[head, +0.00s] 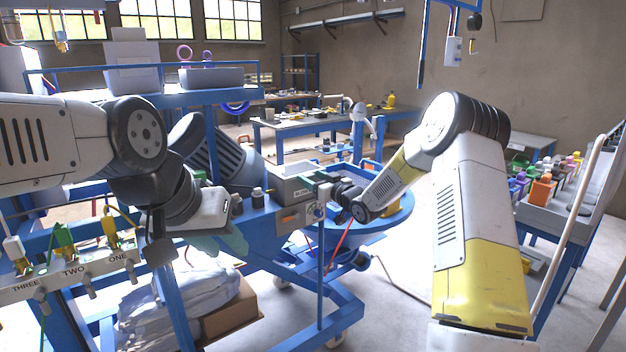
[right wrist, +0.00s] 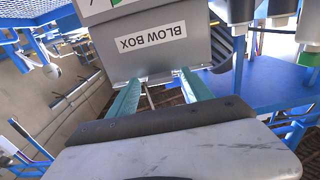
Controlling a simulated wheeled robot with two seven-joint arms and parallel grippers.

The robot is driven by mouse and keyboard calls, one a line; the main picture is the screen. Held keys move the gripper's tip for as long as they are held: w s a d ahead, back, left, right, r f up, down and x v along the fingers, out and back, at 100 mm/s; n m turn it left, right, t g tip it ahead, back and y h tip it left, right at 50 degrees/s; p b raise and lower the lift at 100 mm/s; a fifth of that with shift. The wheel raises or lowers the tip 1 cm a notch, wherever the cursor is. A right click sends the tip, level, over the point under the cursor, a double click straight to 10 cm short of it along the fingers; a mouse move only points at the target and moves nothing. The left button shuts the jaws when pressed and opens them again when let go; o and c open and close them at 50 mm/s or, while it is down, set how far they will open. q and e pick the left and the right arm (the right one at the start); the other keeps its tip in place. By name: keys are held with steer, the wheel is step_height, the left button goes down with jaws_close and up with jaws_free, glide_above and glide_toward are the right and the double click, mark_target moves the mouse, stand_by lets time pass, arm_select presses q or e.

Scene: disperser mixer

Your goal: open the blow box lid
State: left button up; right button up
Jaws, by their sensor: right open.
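The blow box (right wrist: 150,45) is a grey box with an upside-down "BLOW BOX" label, filling the top middle of the right wrist view. In the head view, a grey box (head: 292,186) on the blue machine frame appears to be the same one. My right gripper (right wrist: 158,88) is open, its two teal fingers apart at the box's edge near the label. A thin metal piece shows between the fingers; I cannot tell whether they touch the box. I cannot make out the lid's edge or position. My left gripper (head: 218,240) hangs left of the box, its opening unclear.
A panel labelled ONE, TWO, THREE (head: 75,274) stands at the lower left. A round blue tank (head: 375,215) is beside the box, with a red hose near it. A rack of coloured bottles (head: 555,185) is at right. Bare floor shows at front.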

jaws_close()
stand_by(1.4)
